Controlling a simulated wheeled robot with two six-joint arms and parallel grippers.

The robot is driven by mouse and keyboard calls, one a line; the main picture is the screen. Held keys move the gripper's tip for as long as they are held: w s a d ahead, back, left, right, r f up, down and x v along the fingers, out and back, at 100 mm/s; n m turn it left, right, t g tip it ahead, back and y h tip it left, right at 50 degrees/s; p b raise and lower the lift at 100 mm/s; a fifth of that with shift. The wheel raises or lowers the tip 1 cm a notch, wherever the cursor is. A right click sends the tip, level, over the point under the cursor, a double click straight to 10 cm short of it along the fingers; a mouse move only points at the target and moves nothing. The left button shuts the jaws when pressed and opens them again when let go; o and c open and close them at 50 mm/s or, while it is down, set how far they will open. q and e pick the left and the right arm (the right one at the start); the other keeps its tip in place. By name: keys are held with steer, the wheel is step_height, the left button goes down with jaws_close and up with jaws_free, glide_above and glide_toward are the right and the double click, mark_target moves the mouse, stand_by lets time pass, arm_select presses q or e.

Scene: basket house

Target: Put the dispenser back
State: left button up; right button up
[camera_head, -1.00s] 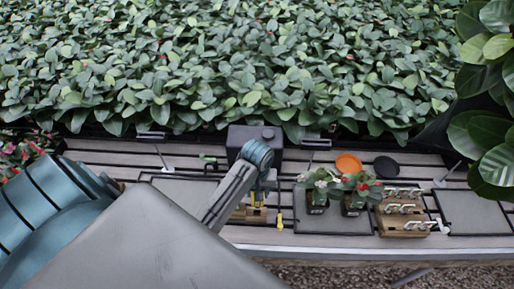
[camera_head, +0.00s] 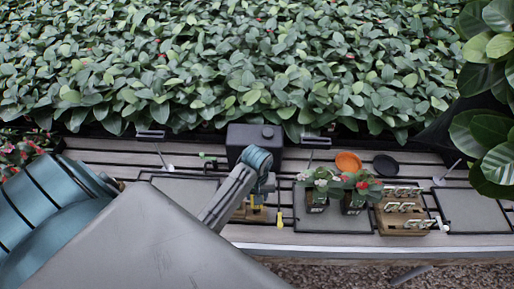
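No item can be surely named as the dispenser. A dark box with a round cap (camera_head: 241,137) stands at the back of the slatted table, behind my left wrist. A small green-tipped item (camera_head: 207,157) lies to its left. A small yellow item (camera_head: 280,220) stands upright near the front edge. My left arm comes in from the left, and its gripper (camera_head: 257,202) points down over a wooden block (camera_head: 238,213) near the table's front. Yellow shows at its fingertips; I cannot tell whether it is held. My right gripper is not in view.
Two potted flowers (camera_head: 317,203) stand on a dark mat (camera_head: 318,224). Right of them is a wooden holder (camera_head: 403,220) with metal clips. An orange disc (camera_head: 348,161) and a black disc (camera_head: 386,165) lie behind. The right mat (camera_head: 474,211) is bare. A hedge borders the back.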

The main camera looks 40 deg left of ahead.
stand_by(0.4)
arm_select(q)
steer(key=shift+f+b, duration=0.35)
steer(key=shift+f, duration=0.95)
steer(key=shift+f, duration=0.1)
steer(key=shift+f, duration=1.05)
steer(key=o, duration=0.8)
steer(key=shift+o, duration=0.7)
